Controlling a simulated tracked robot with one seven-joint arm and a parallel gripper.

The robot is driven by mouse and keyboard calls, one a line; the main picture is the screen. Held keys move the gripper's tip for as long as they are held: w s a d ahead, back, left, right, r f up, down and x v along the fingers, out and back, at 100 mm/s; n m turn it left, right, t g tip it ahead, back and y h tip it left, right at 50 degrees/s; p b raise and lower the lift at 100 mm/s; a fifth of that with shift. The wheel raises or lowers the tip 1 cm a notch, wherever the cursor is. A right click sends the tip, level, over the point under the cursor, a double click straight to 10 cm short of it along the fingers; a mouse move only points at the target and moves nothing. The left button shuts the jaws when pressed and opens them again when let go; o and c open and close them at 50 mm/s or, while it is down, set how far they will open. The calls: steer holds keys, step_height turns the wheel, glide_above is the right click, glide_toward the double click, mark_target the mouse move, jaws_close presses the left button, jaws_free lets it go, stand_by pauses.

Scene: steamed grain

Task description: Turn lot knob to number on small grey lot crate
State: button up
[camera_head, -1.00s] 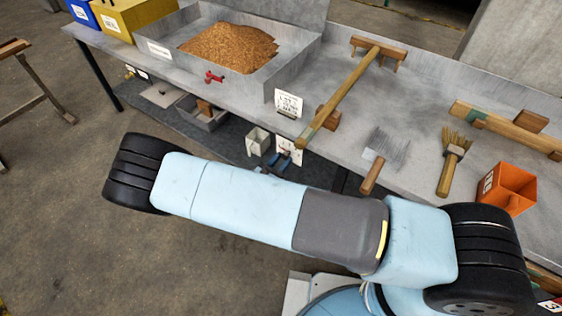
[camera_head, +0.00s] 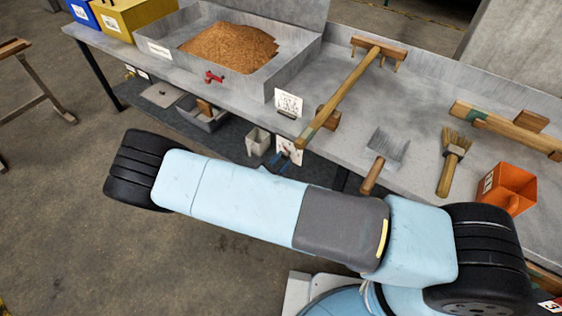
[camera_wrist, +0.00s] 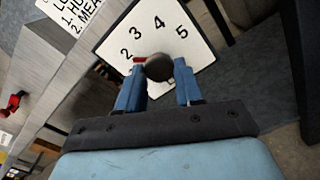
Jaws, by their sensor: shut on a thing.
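The lot dial is a white plate (camera_wrist: 118,28) with black numbers 2, 3, 4 and 5 showing; the rest is hidden by my gripper. Its dark round knob (camera_wrist: 159,67) has a red mark on its left side, toward the 2. My gripper (camera_wrist: 160,84) has its blue fingers shut on the knob. In the head view, the plate (camera_head: 291,149) hangs below the table's front edge and my arm hides most of the gripper. A small pale grey container (camera_head: 258,142) is left of it; I cannot read a number there.
A tray (camera_head: 262,88) of brown grain with a red tap stands on the table. A long wooden rake (camera_head: 345,92), a scoop, a brush (camera_head: 452,160) and an orange box (camera_head: 508,188) lie to the right. A grey crate (camera_head: 213,121) is on the lower shelf.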

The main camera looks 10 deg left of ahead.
steer(key=m, duration=0.4)
steer(key=shift+m, duration=0.3)
steer(key=m, duration=0.4)
steer(key=shift+m, duration=0.3)
steer(key=m, duration=0.5)
steer(key=shift+s+d, duration=0.1)
steer(key=shift+m, duration=1.7)
steer(key=o, duration=1)
steer(key=shift+r, duration=0.1)
steer(key=v, duration=1.3)
steer(key=shift+s+a, duration=0.3)
steer(key=shift+a, duration=0.05)
